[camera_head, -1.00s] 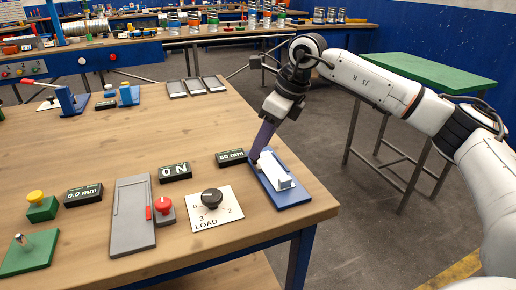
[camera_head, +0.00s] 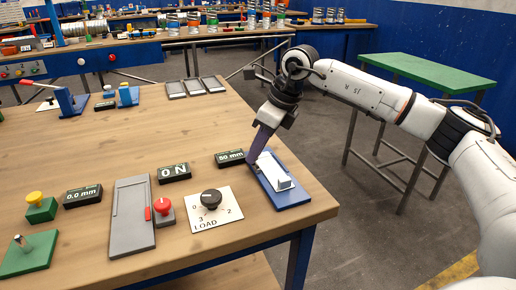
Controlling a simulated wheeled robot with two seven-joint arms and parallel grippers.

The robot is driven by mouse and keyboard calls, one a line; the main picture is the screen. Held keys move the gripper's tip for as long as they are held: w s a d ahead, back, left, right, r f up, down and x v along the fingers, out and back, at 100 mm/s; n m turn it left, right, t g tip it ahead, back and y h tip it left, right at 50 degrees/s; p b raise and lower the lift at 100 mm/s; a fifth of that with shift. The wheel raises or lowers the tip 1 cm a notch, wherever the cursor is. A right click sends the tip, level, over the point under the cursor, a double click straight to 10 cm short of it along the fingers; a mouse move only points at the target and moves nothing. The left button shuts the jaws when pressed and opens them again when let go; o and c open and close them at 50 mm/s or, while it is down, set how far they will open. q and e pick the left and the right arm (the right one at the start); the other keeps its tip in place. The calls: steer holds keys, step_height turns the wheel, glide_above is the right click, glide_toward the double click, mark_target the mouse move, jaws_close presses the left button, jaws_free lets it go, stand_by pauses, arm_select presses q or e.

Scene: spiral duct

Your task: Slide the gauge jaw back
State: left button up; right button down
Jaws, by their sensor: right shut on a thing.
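The gauge is a blue base plate (camera_head: 290,197) at the right front of the table, with a pale slide and a raised white block (camera_head: 284,184) on it. My right gripper (camera_head: 252,160) reaches down at the gauge's far left end. Its purple fingers are shut on a small part there, which looks like the gauge jaw; the fingers hide most of it. A black display (camera_head: 230,158) beside it reads 50 mm. My left gripper is not in view.
A LOAD dial (camera_head: 211,199), an ON display (camera_head: 174,173), a red button (camera_head: 163,206) and a grey plate (camera_head: 130,225) stand to the left. The table's right edge is close to the gauge. A green table (camera_head: 430,70) stands beyond a floor gap.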

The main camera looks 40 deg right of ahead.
mark_target(259, 177)
steer(key=a, duration=0.3)
steer(key=shift+w+a+r, duration=0.1)
steer(key=shift+w, duration=0.3)
steer(key=c, duration=1.6)
jaws_free()
steer(key=shift+a, duration=0.1)
steer(key=shift+s+d+r, duration=0.1)
steer(key=shift+d+r, duration=0.1)
steer(key=shift+r, duration=0.2)
steer(key=v, duration=0.9)
steer(key=shift+s+r+p, duration=0.15)
steer(key=shift+r+p, duration=0.05)
steer(key=shift+p, duration=0.1)
steer(key=shift+f, duration=0.1)
